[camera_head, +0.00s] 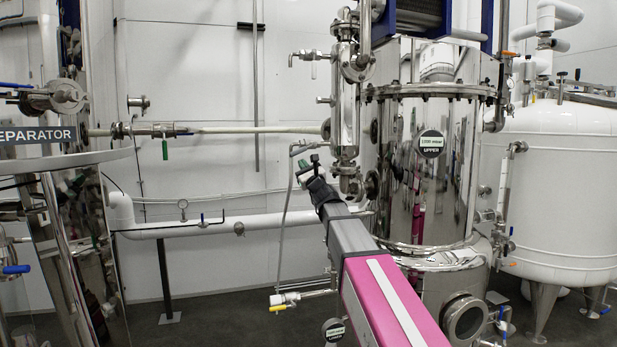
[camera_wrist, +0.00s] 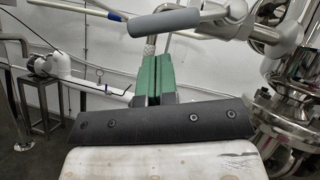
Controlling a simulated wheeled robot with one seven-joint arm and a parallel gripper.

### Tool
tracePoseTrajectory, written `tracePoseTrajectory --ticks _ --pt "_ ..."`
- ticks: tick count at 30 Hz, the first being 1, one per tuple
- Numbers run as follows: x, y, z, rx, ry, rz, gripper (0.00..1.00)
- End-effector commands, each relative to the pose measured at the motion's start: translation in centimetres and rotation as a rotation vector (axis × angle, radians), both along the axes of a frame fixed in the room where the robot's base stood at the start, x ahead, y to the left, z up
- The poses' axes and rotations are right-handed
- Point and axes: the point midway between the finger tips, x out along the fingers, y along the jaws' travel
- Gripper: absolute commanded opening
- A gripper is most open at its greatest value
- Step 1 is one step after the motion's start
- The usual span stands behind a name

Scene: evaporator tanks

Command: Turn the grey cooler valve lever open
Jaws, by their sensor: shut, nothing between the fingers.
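The grey lever (camera_wrist: 166,23) shows at the top of the wrist view as a thick grey sleeve on a metal valve. The sleeve lies nearly level and its stem runs right to the steel pipework. In the head view the small lever (camera_head: 300,150) sits left of the tall steel vessel, just above my gripper (camera_head: 309,168). My gripper in the wrist view (camera_wrist: 152,68) has its green fingers together and empty. The fingertips are below and slightly left of the sleeve in the picture. I see no clear contact, and the depth between them is hard to tell.
The polished steel vessel (camera_head: 420,170) stands close on the right of my gripper. A white horizontal pipe (camera_head: 215,224) runs behind. The floor (camera_head: 220,310) at centre left is clear.

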Motion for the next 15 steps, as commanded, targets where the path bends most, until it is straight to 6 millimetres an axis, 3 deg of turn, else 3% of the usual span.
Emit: tracePoseTrajectory --ticks 6,15 --pt "0.2 0.7 1.6 0.0 0.0 0.0 0.0" --pt "0.1 0.8 1.8 0.0 0.001 -0.001 0.0"
